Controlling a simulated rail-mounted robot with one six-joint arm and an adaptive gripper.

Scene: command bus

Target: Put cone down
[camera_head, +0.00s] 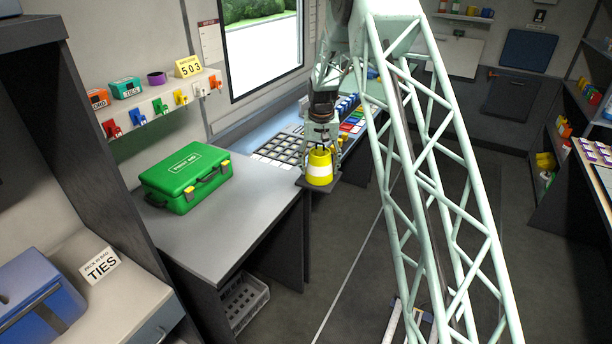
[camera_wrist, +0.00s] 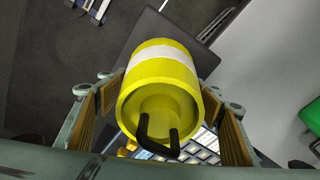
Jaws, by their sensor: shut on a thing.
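The cone (camera_head: 320,168) is yellow with a white band and a dark base plate. In the head view it hangs upright under my gripper (camera_head: 320,146), beside the front right corner of the grey counter (camera_head: 225,228). In the wrist view the cone (camera_wrist: 160,85) fills the middle, with a black loop handle on its top and its dark square base beyond. My gripper's wooden-faced pads (camera_wrist: 172,112) stand on both sides of it, shut on it. The height of the base over the counter or floor cannot be told.
A green first aid case (camera_head: 187,177) sits on the counter. A button panel (camera_head: 283,150) lies behind the cone. A white crate (camera_head: 243,302) is under the counter. A blue bin (camera_head: 45,300) stands at front left.

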